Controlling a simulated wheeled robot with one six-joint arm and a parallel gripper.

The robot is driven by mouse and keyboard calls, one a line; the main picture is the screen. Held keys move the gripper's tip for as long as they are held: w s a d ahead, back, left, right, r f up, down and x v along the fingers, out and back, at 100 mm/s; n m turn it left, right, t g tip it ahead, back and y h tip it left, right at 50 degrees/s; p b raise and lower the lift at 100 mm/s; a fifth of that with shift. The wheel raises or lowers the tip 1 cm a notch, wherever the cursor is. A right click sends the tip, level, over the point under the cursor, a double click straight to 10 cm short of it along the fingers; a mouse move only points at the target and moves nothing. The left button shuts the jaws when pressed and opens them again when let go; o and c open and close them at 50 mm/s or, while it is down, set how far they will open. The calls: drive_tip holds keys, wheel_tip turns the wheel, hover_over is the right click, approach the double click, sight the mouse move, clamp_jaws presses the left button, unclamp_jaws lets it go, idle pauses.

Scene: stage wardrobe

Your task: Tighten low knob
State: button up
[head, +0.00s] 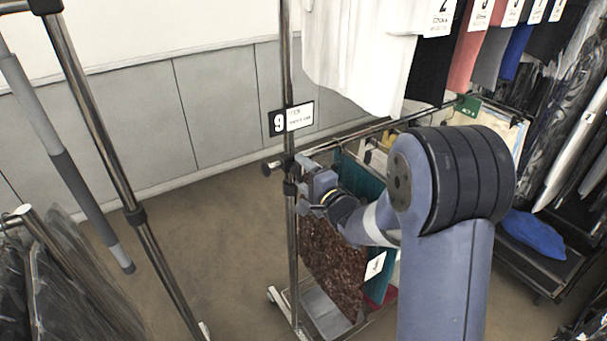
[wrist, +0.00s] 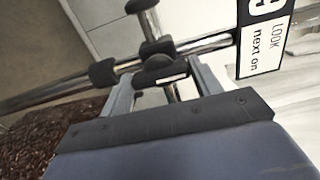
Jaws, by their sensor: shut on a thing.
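The low knob (wrist: 160,69) is a small black knob on a black clamp on the chrome rack post (head: 291,240). In the wrist view it sits between the two grey fingers of my gripper (wrist: 163,85), which is shut on it. In the head view my gripper (head: 303,180) is at the post from the right, where a side rail meets it, below the number 9 card (head: 291,119). The knob itself is hidden there by the fingers. A black collar (wrist: 102,73) sits beside the clamp on the post.
A dark rail end knob (head: 268,168) sticks out left of the post. A brown sequined garment (head: 325,255) and a teal one hang below the rail, close to my arm. White shirts (head: 360,50) hang above. The floor (head: 225,230) left of the post is clear.

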drive_tip(key=o, duration=1)
drive_tip(key=b+v, duration=0.2)
drive_tip(key=v, duration=0.9)
drive_tip(key=shift+w, duration=0.1)
drive_tip(key=p+x, duration=0.2)
drive_tip(key=x, duration=0.8)
drive_tip(key=shift+w+a, duration=0.3)
